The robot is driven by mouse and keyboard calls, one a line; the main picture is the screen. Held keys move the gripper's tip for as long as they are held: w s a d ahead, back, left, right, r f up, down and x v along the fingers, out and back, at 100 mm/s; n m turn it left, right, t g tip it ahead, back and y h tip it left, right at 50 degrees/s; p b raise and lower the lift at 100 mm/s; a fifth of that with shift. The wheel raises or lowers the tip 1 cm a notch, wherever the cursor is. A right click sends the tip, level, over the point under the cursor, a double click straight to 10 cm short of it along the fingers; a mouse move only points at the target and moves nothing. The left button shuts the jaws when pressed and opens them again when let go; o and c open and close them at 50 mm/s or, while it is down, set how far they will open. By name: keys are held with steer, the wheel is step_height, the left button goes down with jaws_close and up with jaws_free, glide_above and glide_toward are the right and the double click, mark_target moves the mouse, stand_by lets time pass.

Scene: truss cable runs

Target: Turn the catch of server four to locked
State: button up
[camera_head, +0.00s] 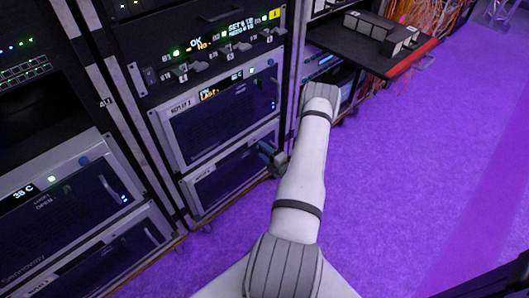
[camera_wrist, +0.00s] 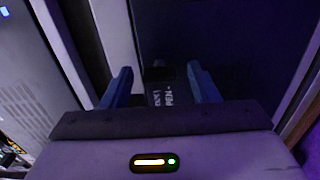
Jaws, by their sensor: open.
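My gripper (camera_head: 268,155) is beside the right part of the lowest server (camera_head: 228,180) in the middle rack; my forearm hides some of what is around it. In the wrist view its two blue fingers are apart, with nothing held. A small dark catch (camera_wrist: 158,73) shows between the fingertips on the dark server front (camera_wrist: 225,35). White lettering (camera_wrist: 168,97) below it reads partly "PEN". I cannot read the server number or tell the catch's exact angle. The fingers do not clearly touch the catch.
A server with a lit display (camera_head: 225,110) sits directly above, under a panel with several switches (camera_head: 205,60). Another rack (camera_head: 65,195) stands at left. A pulled-out shelf (camera_head: 375,50) with a red edge juts out at upper right. The purple floor (camera_head: 420,170) at right is clear.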

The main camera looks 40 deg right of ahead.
steer(key=s+p, duration=0.1)
steer(key=s, duration=0.6)
steer(key=shift+s+d+p, duration=0.3)
steer(key=shift+s+p, duration=0.1)
